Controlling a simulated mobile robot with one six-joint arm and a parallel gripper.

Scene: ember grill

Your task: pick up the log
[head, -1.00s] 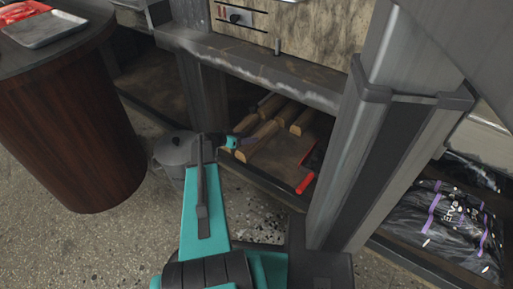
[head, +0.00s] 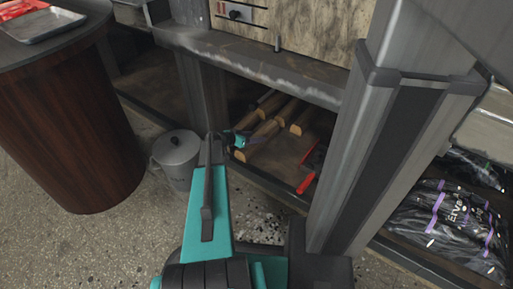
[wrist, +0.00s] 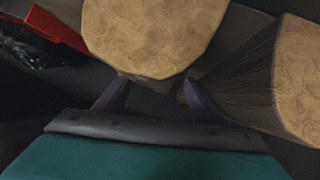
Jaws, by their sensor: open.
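Several pale-ended logs lie on the low shelf under the grill in the head view, with one log (head: 262,133) nearest my gripper (head: 236,141). My gripper is at the near ends of the logs, partly hidden behind my own arm. In the wrist view, a large round log end (wrist: 155,38) fills the upper middle, just beyond the two open fingers of my gripper (wrist: 154,96). It overlaps the fingertips in the picture, and contact cannot be told. A second log (wrist: 295,80) lies close by at the right. The jaws are open and hold nothing.
A tool with a red handle (head: 306,183) lies on the shelf right of the logs; red also shows in the wrist view (wrist: 58,28). A grey metal pail (head: 178,160) stands left of my arm. A grey post (head: 375,150) and the shelf's upper beam (head: 255,68) bound the opening.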

